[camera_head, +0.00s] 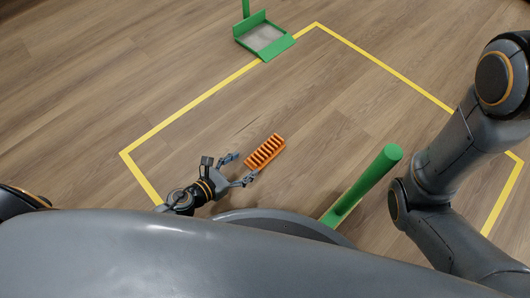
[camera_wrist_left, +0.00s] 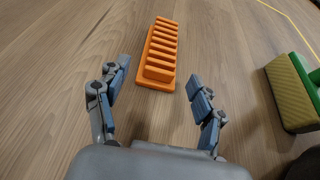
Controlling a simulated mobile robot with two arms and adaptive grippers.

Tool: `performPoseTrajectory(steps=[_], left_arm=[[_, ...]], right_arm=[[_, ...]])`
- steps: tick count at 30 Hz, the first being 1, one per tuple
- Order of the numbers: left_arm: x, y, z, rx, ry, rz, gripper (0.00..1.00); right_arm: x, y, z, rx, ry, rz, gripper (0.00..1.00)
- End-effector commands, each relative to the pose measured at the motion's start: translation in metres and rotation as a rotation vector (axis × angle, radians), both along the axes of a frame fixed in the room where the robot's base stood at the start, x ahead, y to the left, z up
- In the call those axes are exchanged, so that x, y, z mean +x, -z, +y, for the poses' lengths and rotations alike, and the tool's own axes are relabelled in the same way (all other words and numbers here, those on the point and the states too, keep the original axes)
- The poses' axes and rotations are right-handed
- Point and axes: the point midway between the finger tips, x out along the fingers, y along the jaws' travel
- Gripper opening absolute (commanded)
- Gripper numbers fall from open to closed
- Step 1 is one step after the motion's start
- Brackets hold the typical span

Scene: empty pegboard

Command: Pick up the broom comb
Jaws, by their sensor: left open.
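An orange comb-like block (camera_head: 264,152) with a row of raised teeth lies on the wooden floor; I take it as the broom comb. It also shows in the left wrist view (camera_wrist_left: 160,55), ahead of the fingers and between their lines. My left gripper (camera_head: 241,169) is open and empty, low over the floor. Its fingertips are just short of the comb's near end, apart from it as far as I can tell. In the left wrist view the gripper (camera_wrist_left: 158,85) has its two fingers spread wide. My right gripper is not in view; only my right arm shows.
A green dustpan (camera_head: 265,38) stands at the far edge of a yellow taped outline (camera_head: 200,104) on the floor. A green handle (camera_head: 365,184) rises near my base; a green-edged broom head (camera_wrist_left: 293,95) lies right in the wrist view.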

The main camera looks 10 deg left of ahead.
Motion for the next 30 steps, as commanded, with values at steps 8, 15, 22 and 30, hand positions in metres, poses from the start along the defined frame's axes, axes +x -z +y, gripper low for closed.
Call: performPoseTrajectory(steps=[8, 15, 22, 30], left_arm=[[0.020, 0.010, -0.013, 0.000, 0.002, -0.002, 0.68], [0.045, 0.021, -0.029, -0.001, 0.000, -0.001, 0.68], [0.047, 0.022, -0.031, -0.001, 0.000, 0.000, 0.68], [0.046, 0.022, -0.031, -0.001, 0.000, 0.000, 0.23]], right_arm=[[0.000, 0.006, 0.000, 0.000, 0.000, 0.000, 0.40], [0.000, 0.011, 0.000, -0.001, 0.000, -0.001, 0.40], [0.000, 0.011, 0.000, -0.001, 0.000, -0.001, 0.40], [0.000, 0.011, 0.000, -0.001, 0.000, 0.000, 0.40]])
